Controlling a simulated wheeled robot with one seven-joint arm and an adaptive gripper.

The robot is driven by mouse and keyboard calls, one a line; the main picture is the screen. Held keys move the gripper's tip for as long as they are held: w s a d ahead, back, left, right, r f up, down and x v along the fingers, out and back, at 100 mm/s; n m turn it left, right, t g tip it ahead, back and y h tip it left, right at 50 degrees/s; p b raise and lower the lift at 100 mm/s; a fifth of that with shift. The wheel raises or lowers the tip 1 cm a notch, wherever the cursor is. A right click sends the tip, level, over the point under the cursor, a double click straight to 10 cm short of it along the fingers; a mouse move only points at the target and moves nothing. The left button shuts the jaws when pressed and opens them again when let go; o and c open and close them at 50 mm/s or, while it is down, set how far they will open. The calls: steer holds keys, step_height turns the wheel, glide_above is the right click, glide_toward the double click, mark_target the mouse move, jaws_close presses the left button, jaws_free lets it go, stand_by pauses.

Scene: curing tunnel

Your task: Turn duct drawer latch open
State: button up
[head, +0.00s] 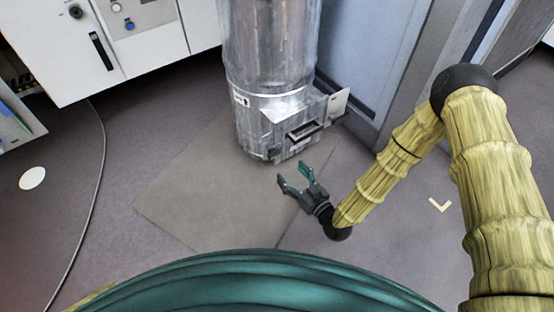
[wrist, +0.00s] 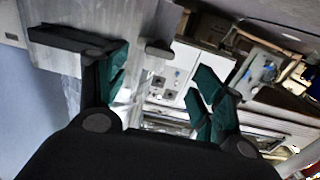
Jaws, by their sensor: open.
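The duct (head: 270,45) is a shiny metal cylinder standing on the floor at the top centre of the head view. A box-like drawer front (head: 308,120) with a dark recessed handle slot (head: 306,131) juts from its lower right side. A pale metal plate (head: 338,104) sticks out at its right. I cannot clearly pick out the latch. My gripper (head: 294,178) is open and empty, in front of and below the drawer in the picture, apart from it.
White cabinets (head: 150,30) with knobs stand at the upper left. A blue-grey panel wall (head: 365,50) is close to the right of the duct. A thin cable (head: 98,190) runs along the floor at left. The floor mat (head: 195,195) before the duct is clear.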

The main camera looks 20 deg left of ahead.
mark_target(276, 156)
steer(key=shift+b+x, duration=2)
steer(key=shift+x, duration=2.6)
steer(key=c, duration=1.1)
